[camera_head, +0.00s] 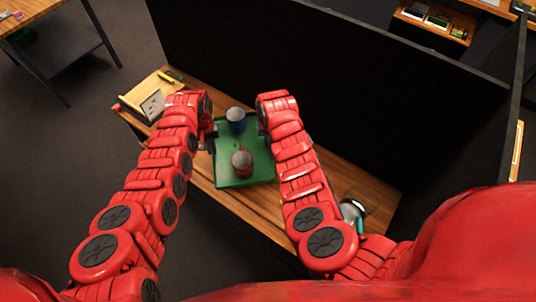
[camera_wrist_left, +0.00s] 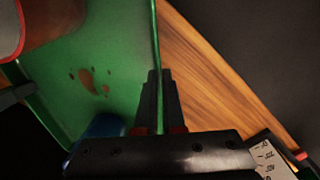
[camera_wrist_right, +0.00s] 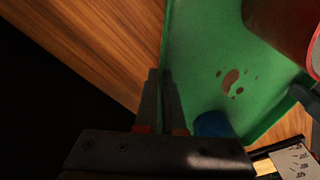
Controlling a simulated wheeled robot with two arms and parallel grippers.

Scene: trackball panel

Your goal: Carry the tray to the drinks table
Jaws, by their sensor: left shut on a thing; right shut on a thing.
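A green tray (camera_head: 231,182) lies over a wooden table between my two arms. A blue cup (camera_head: 236,121) stands near its far edge and a red cup (camera_head: 242,162) near its middle. My left gripper (camera_wrist_left: 160,105) is shut on the tray's rim on the left side. My right gripper (camera_wrist_right: 162,105) is shut on the opposite rim. Brown spots mark the tray floor in both wrist views. I cannot tell whether the tray touches the table, or which table is the drinks table.
The wooden table (camera_head: 369,186) runs diagonally below the tray, with a dark panel (camera_head: 330,75) behind it. A wooden board with a card (camera_head: 152,104) lies at its left end. A round metallic item (camera_head: 352,210) is at the right. Another table (camera_head: 30,17) stands far left.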

